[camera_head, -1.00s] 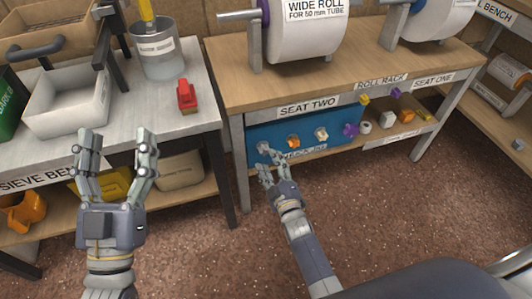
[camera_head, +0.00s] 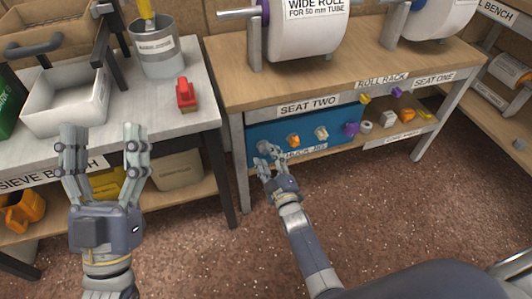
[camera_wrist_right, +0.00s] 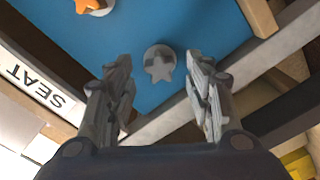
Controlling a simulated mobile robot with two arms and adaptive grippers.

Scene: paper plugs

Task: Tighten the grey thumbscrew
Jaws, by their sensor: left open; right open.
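The grey thumbscrew (camera_wrist_right: 160,65) is a star-shaped knob on a round base, set on a blue panel (camera_head: 262,131) under the shelf marked SEAT TWO. My right gripper (camera_head: 268,154) is in front of the panel's left part; it also shows in the right wrist view (camera_wrist_right: 158,78). It is open, with one finger on each side of the thumbscrew, and I see gaps between fingers and knob. In the head view its fingers largely hide the thumbscrew. My left gripper (camera_head: 104,140) is open and empty, in front of the sieve bench.
An orange star knob (camera_head: 293,141) and a pale knob (camera_head: 321,133) sit on the panel to the right. A bench leg (camera_head: 240,160) stands close left of my right gripper. A red object (camera_head: 186,95) lies on the left bench (camera_head: 140,112).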

